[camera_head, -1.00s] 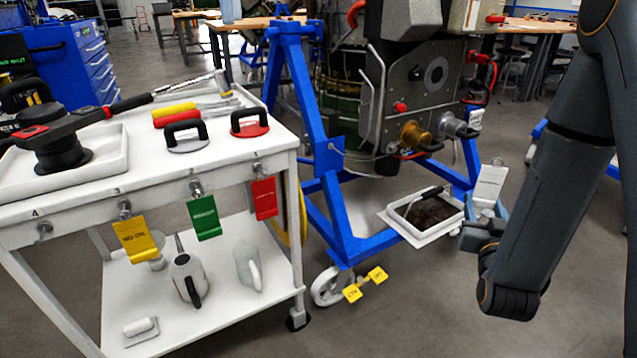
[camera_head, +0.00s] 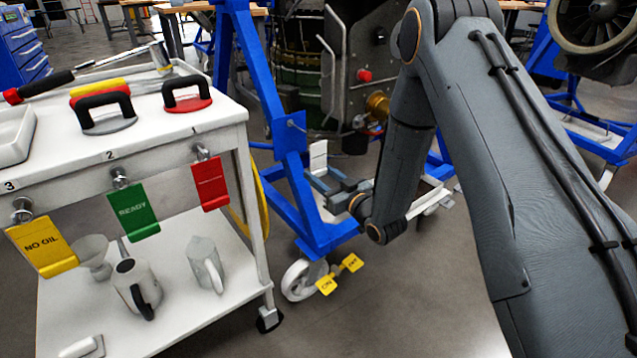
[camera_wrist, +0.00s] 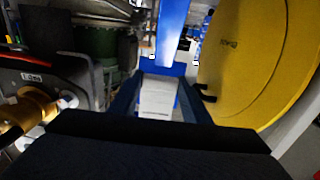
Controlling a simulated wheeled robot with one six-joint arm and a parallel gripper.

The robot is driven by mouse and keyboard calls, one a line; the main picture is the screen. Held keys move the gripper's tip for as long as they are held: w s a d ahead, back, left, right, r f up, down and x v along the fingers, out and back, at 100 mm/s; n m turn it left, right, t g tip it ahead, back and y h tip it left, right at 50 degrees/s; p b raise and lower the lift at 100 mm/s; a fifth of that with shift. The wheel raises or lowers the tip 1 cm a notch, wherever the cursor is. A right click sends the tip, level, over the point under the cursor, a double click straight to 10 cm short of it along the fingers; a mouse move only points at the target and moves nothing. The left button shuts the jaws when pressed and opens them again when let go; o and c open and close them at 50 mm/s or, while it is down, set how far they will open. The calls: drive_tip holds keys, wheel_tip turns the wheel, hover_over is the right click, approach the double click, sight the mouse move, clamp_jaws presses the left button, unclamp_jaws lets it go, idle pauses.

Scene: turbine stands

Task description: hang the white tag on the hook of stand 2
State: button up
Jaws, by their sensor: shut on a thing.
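The white tag (camera_head: 318,156) stands upright in my gripper (camera_head: 322,179), in front of the lower blue frame of the nearer engine stand (camera_head: 288,150). In the wrist view the tag (camera_wrist: 157,98) sits between the two fingers of my gripper (camera_wrist: 158,88), with a blue post behind it. The fingers are shut on its lower part. A thin grey wire-like piece (camera_head: 297,125) sticks out of the blue leg above the tag; I cannot tell whether it is the hook. No stand number is readable. A second blue stand (camera_head: 597,140) carries a turbine at the right.
A white cart (camera_head: 120,160) at left bears a red tag (camera_head: 210,184), a green READY tag (camera_head: 134,211) and a yellow NO OIL tag (camera_head: 42,246) on numbered hooks. A yellow disc (camera_wrist: 250,60) is close at right in the wrist view. Floor is clear in front.

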drive_tip(key=shift+w+a+f, duration=0.15)
drive_tip(key=shift+a+f, duration=0.1)
drive_tip(key=shift+a, duration=0.3)
drive_tip(key=shift+b+x, duration=0.95)
drive_tip(key=shift+x, duration=1.25)
drive_tip(key=shift+w+a, duration=0.35)
drive_tip(key=shift+w, duration=0.05)
drive_tip(key=o, duration=1.6)
drive_tip(key=shift+o, duration=0.7)
drive_tip(key=shift+p+v, duration=1.9)
drive_tip(key=shift+v, duration=1.55)
